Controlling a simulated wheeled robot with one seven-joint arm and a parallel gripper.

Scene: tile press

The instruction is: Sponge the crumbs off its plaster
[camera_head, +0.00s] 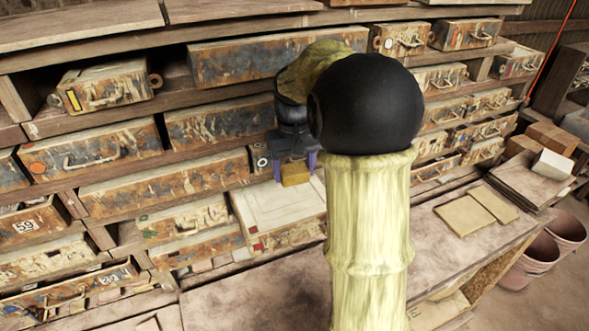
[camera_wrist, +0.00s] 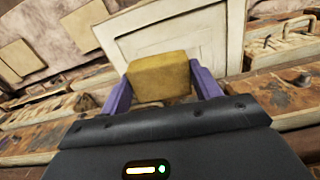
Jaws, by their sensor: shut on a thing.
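My gripper (camera_head: 295,172) is shut on a yellow-brown sponge (camera_head: 295,174), with a purple finger on each side of it. In the wrist view the sponge (camera_wrist: 160,78) sits between the two fingers of my gripper (camera_wrist: 163,88). The pale plaster slab (camera_head: 270,212), set in a wooden-edged mould with red marks, lies under and around the sponge in the head view. In the wrist view the plaster (camera_wrist: 205,38) shows beyond the sponge. I cannot tell whether the sponge touches it. No crumbs can be made out. My arm hides the slab's right side.
Shelves of worn metal-cased moulds with handles (camera_head: 95,150) rise behind and to the left. A wooden bench (camera_head: 450,245) runs along the front, with flat tan tiles (camera_head: 477,212) at its right. Pink buckets (camera_head: 530,262) stand on the floor at far right.

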